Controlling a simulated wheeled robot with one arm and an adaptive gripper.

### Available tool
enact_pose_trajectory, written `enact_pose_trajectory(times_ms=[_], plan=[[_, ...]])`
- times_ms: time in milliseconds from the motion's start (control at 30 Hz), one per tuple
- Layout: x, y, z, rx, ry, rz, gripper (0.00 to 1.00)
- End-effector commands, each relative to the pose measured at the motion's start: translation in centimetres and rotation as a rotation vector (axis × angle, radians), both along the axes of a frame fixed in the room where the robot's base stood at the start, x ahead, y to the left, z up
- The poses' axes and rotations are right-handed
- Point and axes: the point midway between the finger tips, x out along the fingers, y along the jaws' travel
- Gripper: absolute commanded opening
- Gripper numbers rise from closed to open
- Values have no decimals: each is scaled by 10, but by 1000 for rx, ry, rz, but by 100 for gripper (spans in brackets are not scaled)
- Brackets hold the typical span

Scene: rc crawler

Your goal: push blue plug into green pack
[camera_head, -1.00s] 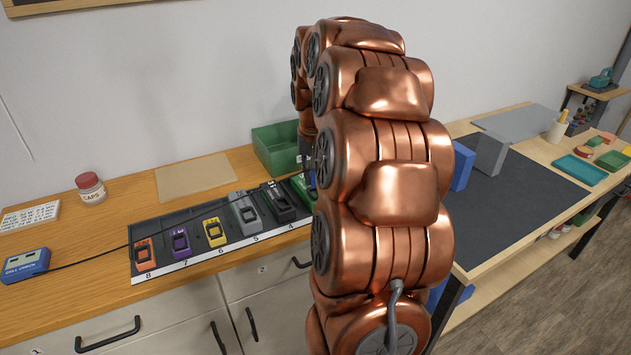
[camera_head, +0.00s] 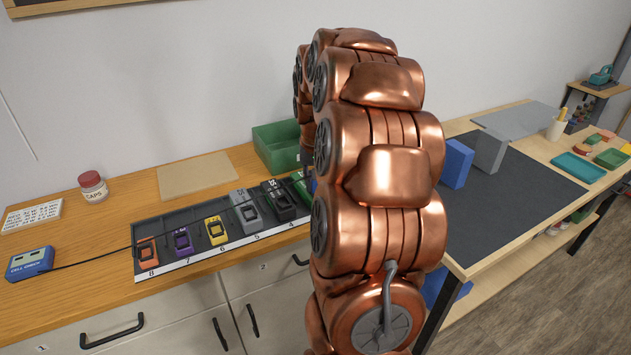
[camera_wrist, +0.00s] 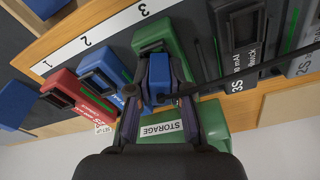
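The blue plug (camera_wrist: 159,74) is between the two fingers of my gripper (camera_wrist: 159,88) in the wrist view, with a dark cable running from it to the right. The fingers close on its sides. The plug overlaps the near end of the green pack (camera_wrist: 155,36), which lies in the rack slot by number 3. I cannot tell how deep the plug sits in the pack's socket. In the head view only a sliver of the green pack (camera_head: 299,182) shows beside my arm.
A green storage bin (camera_head: 272,146) stands behind the rack. Dark, grey, yellow, purple and orange packs (camera_head: 149,251) lie left of the green pack. Blue (camera_wrist: 100,75) and red packs (camera_wrist: 75,92) flank its other side. The blue cell checker (camera_head: 30,263) sits at far left.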

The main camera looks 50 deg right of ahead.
Motion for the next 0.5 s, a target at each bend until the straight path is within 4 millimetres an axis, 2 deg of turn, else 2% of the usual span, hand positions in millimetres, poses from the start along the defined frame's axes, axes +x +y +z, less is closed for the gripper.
enact_pose_trajectory(times_ms=[33,200,500], plan=[[-2,1,-6,8,12,1,26],[-3,2,-7,9,13,1,43],[-2,1,-5,6,10,1,43]])
